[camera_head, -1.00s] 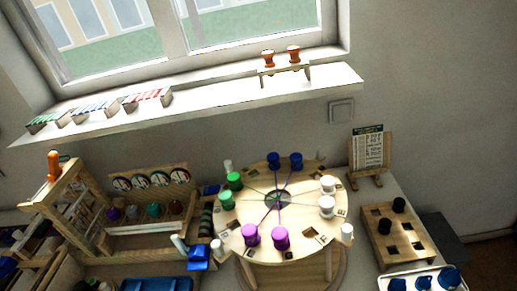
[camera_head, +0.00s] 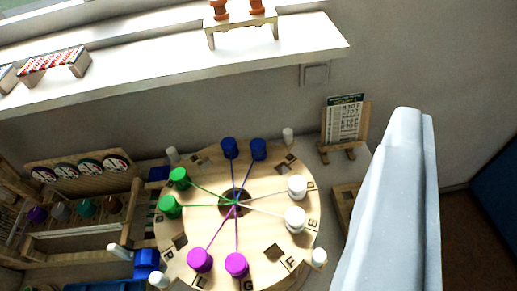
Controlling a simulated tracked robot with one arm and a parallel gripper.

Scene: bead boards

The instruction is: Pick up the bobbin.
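Several bobbins with threads stand on a round wooden board (camera_head: 215,235). They are blue (camera_head: 229,148), green (camera_head: 170,207), white (camera_head: 295,218) and magenta (camera_head: 237,265); the threads run to a dark hole at the board's centre. Two orange spools (camera_head: 257,6) stand on a small stand on the windowsill, cut by the top edge. The pictures do not show which bobbin the task means. A long pale grey part of mine, apparently my gripper (camera_head: 408,118), rises from the bottom right, to the right of the board. Its finger opening cannot be made out, and nothing shows held.
A white windowsill (camera_head: 170,82) crosses above, with a striped block (camera_head: 55,62). A wooden rack (camera_head: 75,245) and a blue block (camera_head: 147,262) are left of the board. A card on an easel (camera_head: 344,122) stands behind; a wooden block (camera_head: 343,200) is partly hidden by my grey part.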

